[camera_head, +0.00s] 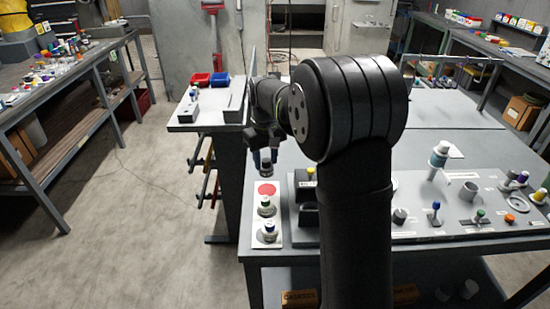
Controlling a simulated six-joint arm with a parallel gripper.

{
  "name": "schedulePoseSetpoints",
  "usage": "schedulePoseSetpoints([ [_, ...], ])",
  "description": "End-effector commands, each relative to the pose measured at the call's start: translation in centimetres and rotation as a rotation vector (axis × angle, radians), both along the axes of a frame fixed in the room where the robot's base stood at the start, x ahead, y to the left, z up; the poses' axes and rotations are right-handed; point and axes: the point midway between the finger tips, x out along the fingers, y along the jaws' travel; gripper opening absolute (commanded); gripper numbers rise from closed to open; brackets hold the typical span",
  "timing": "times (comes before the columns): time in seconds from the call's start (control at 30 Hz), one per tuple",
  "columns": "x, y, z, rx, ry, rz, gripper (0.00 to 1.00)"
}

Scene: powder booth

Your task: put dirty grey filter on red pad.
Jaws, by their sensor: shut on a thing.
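My gripper (265,155) is at the left edge of the main bench, pointing down, with bluish fingertips. It is shut on a small dark grey cylinder (266,166), which I take to be the dirty grey filter; the fingers hide its upper part. The red pad (266,189) is a flat round disc at the far end of a white strip (281,213). The held filter is above and just beyond the pad in the picture, apart from it. The pad looks bare.
Two pale capped cylinders, one nearer (269,231) and one farther (266,206), stand on the strip in front of the pad. A dark holder (307,215) stands just right of it. A white panel (430,226) with several small parts lies farther right. My arm hides the middle.

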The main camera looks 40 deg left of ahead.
Motion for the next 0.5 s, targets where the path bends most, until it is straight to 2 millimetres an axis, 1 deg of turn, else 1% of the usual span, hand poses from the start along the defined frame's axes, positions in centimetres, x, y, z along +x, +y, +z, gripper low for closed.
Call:
schedulePoseSetpoints([
  [0.3, 0.0, -0.1, -3.0, -0.002, 0.001, -0.001, 0.16],
  [0.5, 0.0, -0.1, -4.5, -0.001, 0.0, -0.001, 0.16],
])
